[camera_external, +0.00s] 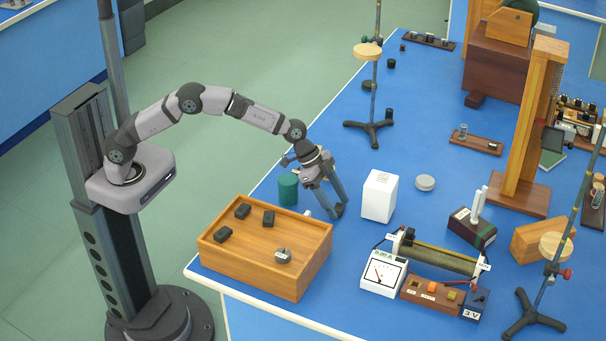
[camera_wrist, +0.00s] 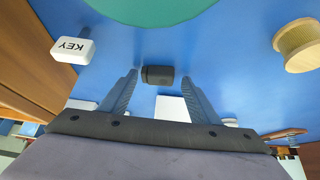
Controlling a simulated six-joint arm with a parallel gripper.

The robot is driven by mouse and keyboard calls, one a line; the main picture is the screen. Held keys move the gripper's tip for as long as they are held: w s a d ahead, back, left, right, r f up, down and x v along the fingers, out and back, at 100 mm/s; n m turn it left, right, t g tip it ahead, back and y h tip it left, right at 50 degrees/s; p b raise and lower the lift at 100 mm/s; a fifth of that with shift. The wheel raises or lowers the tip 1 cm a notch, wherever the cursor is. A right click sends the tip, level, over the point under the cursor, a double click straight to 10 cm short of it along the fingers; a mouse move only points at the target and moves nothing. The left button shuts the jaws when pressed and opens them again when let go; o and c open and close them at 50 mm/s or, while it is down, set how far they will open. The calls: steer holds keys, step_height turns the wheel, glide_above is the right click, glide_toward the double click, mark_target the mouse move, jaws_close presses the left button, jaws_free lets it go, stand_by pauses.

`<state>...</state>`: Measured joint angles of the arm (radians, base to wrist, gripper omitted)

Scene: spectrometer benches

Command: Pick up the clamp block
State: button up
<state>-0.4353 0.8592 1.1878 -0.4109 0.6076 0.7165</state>
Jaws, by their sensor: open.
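A small dark block (camera_wrist: 158,75), which looks like the clamp block, lies on the blue bench in the wrist view. My gripper (camera_wrist: 159,80) is open, with one finger on each side of the block and a visible gap to each. In the external view my gripper (camera_external: 337,211) points down at the bench, just right of the wooden box. There the block is mostly hidden by the fingers, and I cannot make it out clearly.
A green cylinder (camera_external: 288,188) and the wooden box (camera_external: 262,268) with several dark blocks on top stand left of my gripper. A white box (camera_external: 379,197) stands close on the right. A white KEY block (camera_wrist: 72,50) and wooden spool (camera_wrist: 298,45) flank the wrist view.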

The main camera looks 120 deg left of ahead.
mark_target(336, 206)
steer(key=c, duration=1.2)
steer(key=shift+c, duration=0.2)
steer(key=shift+r, duration=0.1)
step_height(336, 206, up, 10)
